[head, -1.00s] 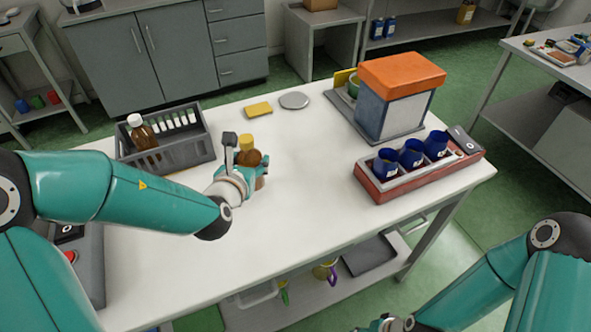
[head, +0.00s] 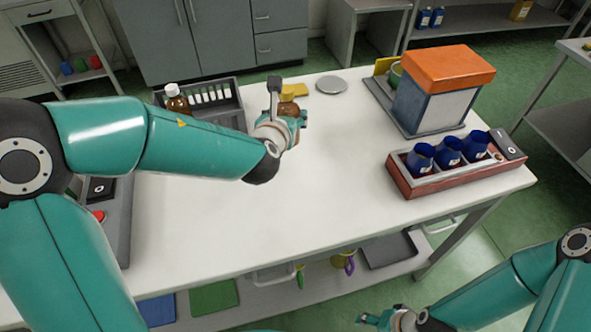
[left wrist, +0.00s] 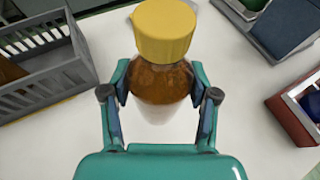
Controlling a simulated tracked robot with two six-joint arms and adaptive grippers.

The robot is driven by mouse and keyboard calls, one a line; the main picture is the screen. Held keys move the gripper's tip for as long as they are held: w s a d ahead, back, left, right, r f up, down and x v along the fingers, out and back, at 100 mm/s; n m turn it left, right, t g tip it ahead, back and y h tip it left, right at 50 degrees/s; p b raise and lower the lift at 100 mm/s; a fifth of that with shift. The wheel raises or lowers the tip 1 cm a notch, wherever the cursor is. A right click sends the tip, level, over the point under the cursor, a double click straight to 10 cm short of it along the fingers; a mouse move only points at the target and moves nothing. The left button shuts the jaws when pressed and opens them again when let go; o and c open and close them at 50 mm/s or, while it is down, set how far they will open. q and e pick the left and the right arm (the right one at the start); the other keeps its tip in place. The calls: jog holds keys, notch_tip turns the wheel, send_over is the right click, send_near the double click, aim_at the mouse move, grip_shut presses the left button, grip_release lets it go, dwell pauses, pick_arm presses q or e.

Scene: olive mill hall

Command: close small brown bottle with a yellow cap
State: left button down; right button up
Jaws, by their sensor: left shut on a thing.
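The small brown bottle (left wrist: 160,82) is upright between the fingers of my left gripper (left wrist: 160,88), which is shut on its body. Its yellow cap (left wrist: 164,30) sits on top of the bottle; I cannot tell how tight it is.
A grey crate (head: 240,112) with a larger brown bottle (head: 177,100) stands left of my left gripper. An orange-topped box (head: 437,92) and a red tray (head: 412,188) with blue cups stand right. The table's middle is clear.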

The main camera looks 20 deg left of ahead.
aim_at(292, 88)
pick_arm(q)
jog(key=r+y, duration=0.1)
jog(key=r, duration=0.1)
jog(key=r+n, duration=0.1)
jog(key=r, duration=0.2)
jog(key=w+d+r+n+y+b, duration=0.1)
jog(key=r, duration=0.1)
jog(key=shift+r+y, duration=0.3)
jog(key=shift+r, duration=0.1)
jog(key=shift+n+g+y, duration=0.5)
jog(key=shift+n, duration=0.1)
jog(key=d+r, duration=0.1)
jog(key=s+r, duration=0.1)
jog(key=s+d+r, duration=0.1)
jog(key=shift+s+d+r+b, duration=0.15)
jog(key=shift+d+r+b, duration=0.15)
jog(key=shift+d+r, duration=0.1)
notch_tip(292, 88, down, 16)
jog(key=b, duration=0.2)
jog(key=shift+r, duration=0.1)
jog(key=shift+f+b, duration=0.45)
jog(key=shift+f, duration=1.65)
jog(key=shift+f, duration=0.1)
jog(key=shift+c, duration=1.4)
grip_release()
